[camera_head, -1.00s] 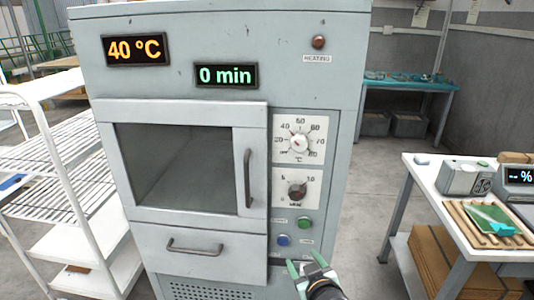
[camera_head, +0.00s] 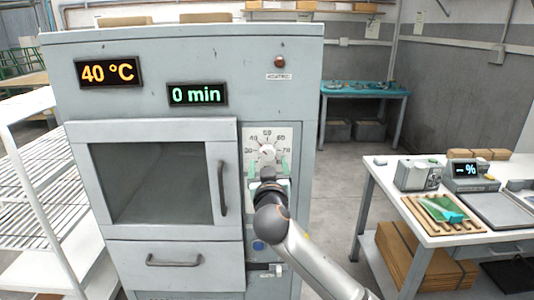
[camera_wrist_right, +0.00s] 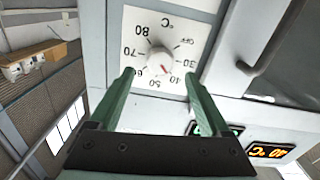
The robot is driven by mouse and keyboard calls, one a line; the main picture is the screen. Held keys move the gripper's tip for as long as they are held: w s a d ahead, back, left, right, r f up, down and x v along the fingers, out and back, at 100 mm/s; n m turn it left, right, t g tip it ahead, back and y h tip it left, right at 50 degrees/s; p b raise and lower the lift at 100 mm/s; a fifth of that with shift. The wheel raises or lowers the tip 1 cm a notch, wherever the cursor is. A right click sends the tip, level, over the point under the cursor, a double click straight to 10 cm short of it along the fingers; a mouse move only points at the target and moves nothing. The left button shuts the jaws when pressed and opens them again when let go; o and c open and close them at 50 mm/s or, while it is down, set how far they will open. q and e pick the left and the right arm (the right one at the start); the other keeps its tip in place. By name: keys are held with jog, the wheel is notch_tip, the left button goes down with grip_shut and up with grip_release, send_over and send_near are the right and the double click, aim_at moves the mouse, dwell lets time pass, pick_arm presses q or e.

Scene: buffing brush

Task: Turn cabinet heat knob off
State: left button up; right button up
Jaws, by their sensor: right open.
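The heat knob (camera_head: 266,153) is a small pale round knob on a white temperature dial on the cabinet's front. My right gripper (camera_head: 267,166) is open in front of the dial. In the wrist view its green fingers (camera_wrist_right: 159,76) lie either side of the knob in the picture, with nothing between them; contact is not visible. The cabinet (camera_head: 180,60) reads 40 °C and 0 min. My left gripper is out of view.
My right arm hides the timer knob below the dial. The cabinet door handle (camera_head: 222,187) is left of the dial. A white rack (camera_head: 30,190) stands at the left; a table (camera_head: 390,185) with instruments stands at the right. Floor shows between cabinet and table.

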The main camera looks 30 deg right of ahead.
aim_at(268, 155)
jog(key=shift+p+x, duration=0.45)
jog(key=shift+x, duration=2.35)
jog(key=shift+a, duration=0.1)
jog(key=shift+c, duration=0.3)
grip_shut()
